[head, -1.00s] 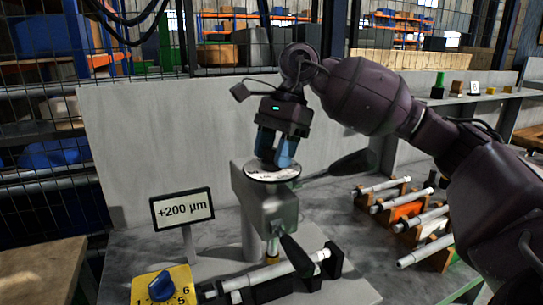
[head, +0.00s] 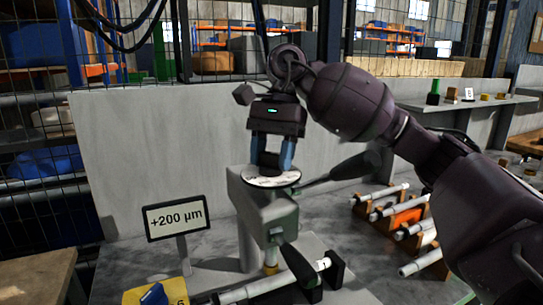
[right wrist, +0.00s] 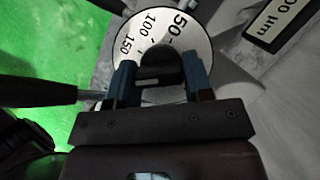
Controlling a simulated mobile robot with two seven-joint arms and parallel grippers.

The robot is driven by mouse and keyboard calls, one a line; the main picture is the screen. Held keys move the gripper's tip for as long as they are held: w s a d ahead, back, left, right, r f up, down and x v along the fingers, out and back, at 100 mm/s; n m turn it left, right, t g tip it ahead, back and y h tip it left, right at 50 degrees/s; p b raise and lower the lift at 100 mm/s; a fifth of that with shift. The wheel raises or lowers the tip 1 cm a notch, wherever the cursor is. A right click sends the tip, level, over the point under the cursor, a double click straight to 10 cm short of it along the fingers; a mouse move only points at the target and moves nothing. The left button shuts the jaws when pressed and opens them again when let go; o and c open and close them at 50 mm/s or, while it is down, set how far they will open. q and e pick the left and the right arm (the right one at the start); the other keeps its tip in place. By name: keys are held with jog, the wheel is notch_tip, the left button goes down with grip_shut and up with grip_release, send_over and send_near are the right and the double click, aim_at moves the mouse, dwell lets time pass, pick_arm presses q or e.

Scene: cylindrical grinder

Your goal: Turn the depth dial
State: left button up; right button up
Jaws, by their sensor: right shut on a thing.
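The depth dial (head: 270,180) is a white disc with black marks on top of a grey machine head (head: 267,217). In the right wrist view the dial (right wrist: 200,43) shows 50, 100 and 150. Its dark knob (right wrist: 160,65) stands between my blue fingers. My right gripper (head: 272,166) points down from above and is shut on the knob; it also shows in the right wrist view (right wrist: 160,80). A display (head: 177,218) left of the dial reads +200 µm. My left gripper is not in view.
A yellow block with a blue knob (head: 154,295) is at the lower left. A shaft (head: 270,286) lies in front of the head. Several shafts rest in a rack (head: 400,215) at right. Black handles stick out from the head. A grey wall (head: 160,140) stands behind.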

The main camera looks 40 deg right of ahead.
jog(key=shift+r, duration=0.15)
jog(key=o, duration=0.9)
jog(key=p+v, duration=0.1)
jog(key=v, duration=0.9)
jog(key=shift+d+r, duration=0.2)
jog(key=shift+r, duration=0.1)
